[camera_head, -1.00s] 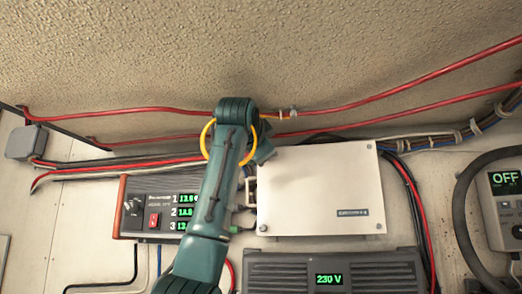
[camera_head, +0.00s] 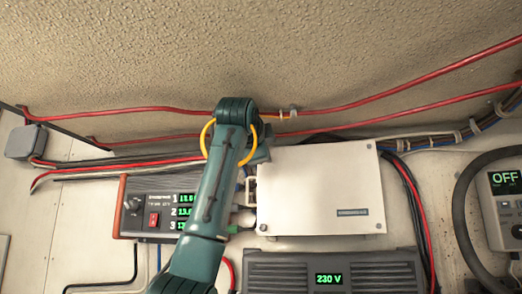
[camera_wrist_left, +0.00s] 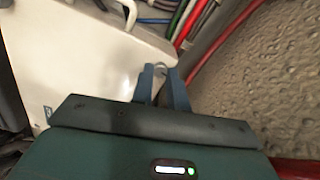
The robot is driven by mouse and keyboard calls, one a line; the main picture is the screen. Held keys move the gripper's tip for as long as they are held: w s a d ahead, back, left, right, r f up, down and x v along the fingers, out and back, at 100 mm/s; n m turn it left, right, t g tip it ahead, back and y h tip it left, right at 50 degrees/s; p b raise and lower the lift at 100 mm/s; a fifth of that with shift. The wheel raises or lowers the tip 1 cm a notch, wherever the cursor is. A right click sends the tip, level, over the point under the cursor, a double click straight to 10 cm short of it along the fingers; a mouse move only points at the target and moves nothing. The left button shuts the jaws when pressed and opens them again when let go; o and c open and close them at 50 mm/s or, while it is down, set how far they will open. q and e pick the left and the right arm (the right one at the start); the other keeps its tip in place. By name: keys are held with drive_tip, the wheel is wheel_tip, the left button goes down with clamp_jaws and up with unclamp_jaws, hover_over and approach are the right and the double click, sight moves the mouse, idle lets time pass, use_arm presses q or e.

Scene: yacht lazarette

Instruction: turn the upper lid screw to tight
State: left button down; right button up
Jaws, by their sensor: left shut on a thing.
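The white box with a flat lid (camera_head: 315,190) is mounted on the wall in the head view. Small screw heads show at its lower left (camera_head: 263,227), upper right (camera_head: 371,146) and lower right (camera_head: 379,228). Its upper left corner is beside my left gripper (camera_head: 262,153), which my arm partly hides. In the left wrist view my left gripper (camera_wrist_left: 163,72) has its fingers close together around a small pale metallic piece at the edge of the white box (camera_wrist_left: 85,45). This looks like the upper lid screw, mostly hidden by the fingertips. My right gripper is not in view.
Red cables (camera_head: 400,92) run above the box. A power unit with green digits (camera_head: 160,208) is at the left. A grey 230 V unit (camera_head: 330,270) is below. A black hose and an OFF panel (camera_head: 506,180) are at the right.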

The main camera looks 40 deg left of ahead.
use_arm(q)
drive_tip(key=c, duration=1.4)
unclamp_jaws()
drive_tip(key=shift+o, duration=0.2)
drive_tip(key=shift+d, duration=0.1)
drive_tip(key=b+v, duration=0.5)
drive_tip(key=v, duration=0.8)
drive_tip(key=shift+s, duration=0.1)
